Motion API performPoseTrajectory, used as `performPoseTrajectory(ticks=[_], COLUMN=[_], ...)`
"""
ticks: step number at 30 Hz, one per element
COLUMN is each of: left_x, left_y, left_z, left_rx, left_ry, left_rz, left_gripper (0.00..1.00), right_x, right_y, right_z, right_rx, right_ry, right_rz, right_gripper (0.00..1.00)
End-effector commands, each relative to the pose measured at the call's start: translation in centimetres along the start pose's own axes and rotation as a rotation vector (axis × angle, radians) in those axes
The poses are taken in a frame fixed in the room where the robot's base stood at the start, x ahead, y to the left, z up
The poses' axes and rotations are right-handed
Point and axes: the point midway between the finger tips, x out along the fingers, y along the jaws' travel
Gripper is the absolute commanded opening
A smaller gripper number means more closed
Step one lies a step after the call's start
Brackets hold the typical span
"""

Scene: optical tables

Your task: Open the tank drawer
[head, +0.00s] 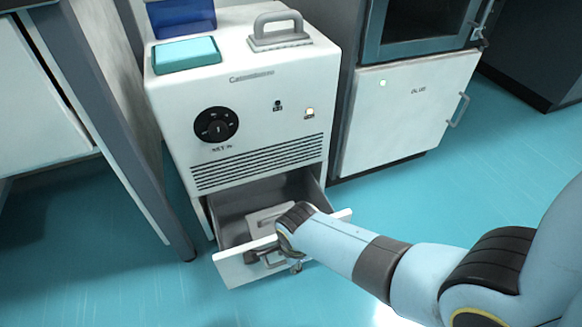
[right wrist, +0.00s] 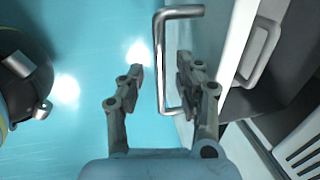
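The tank drawer (head: 234,268) at the bottom of the white unit is pulled out, with its grey inside showing. A light lidded tank with a handle on top (head: 262,220) sits inside, partly hidden by my right arm. In the right wrist view, the drawer's metal bar handle (right wrist: 161,62) stands off the drawer front (right wrist: 236,45). My right gripper (right wrist: 160,78) is open, with one finger on each side of the handle bar; the fingers look apart from it. In the head view, my right wrist hides most of this gripper. My left gripper is not in view.
The white unit (head: 255,110) has a dial, a vent grille, a teal box (head: 187,55) and a top handle. A table leg (head: 150,190) stands close on the left. A white cabinet (head: 405,110) stands on the right. The blue floor before the drawer is clear.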

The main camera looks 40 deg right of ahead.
Motion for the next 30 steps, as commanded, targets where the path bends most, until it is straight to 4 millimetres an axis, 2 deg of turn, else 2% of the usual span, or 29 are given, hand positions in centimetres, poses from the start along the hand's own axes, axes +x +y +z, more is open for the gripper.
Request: performPoseTrajectory(ticks=[4,8,21,25,30], left_x=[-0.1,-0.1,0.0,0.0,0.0], left_y=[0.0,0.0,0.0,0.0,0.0], left_z=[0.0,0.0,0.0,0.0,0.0], left_rx=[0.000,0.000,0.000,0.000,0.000], left_ry=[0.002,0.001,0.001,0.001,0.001], left_rz=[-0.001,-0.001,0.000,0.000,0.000], left_gripper=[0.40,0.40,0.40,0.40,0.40], right_x=[-0.4,-1.7,-9.9,-11.3,-12.0], right_y=[0.0,0.0,0.0,0.0,0.0], right_z=[0.0,0.0,0.0,0.0,0.0], right_rx=[0.000,0.000,0.001,0.000,0.000], right_ry=[0.000,0.000,-0.001,0.000,0.000], right_rz=[-0.001,-0.002,-0.002,0.000,0.000], right_gripper=[0.34,0.34,0.34,0.34,0.34])
